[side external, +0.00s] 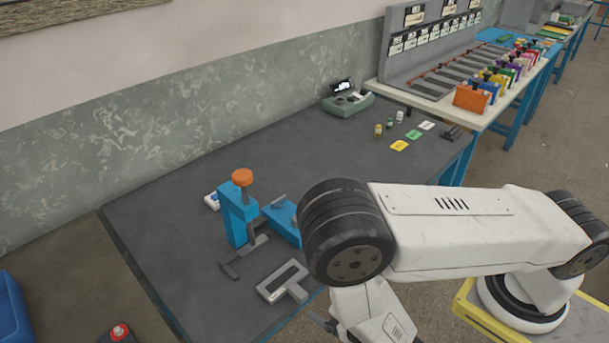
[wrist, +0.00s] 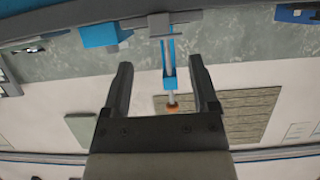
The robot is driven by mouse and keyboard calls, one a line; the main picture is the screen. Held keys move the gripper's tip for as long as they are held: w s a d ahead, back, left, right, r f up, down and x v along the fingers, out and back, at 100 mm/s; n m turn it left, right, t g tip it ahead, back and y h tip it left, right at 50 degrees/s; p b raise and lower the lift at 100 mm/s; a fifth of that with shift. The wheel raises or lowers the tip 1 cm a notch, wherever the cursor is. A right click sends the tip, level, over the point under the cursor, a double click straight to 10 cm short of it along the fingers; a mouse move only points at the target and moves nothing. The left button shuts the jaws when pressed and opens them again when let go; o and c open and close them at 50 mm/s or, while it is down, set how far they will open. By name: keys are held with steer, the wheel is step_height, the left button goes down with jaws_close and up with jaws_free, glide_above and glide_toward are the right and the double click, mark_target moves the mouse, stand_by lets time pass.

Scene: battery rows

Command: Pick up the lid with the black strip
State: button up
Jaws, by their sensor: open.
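I cannot make out a lid with a black strip for certain in either view. In the side view, several small pieces lie at the far right of the dark mat, among them a yellow card (side external: 399,145), a green one (side external: 414,134) and a white one (side external: 427,126); any strip on them is too small to tell. My gripper (wrist: 160,62) is open, with its two dark fingers apart in the wrist view and nothing seen held. In the side view it is mostly hidden below my arm.
A blue clamp (side external: 236,222) with an orange knob (side external: 242,177) stands upright on the mat (side external: 290,150). Beside it lies a grey T-shaped frame (side external: 283,281). A green device (side external: 347,105) stands near the wall. The mat's middle is clear.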

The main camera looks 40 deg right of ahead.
mark_target(302, 293)
steer(key=shift+w, duration=0.1)
steer(key=shift+x, duration=1.2)
steer(key=shift+x, duration=2.6)
jaws_close()
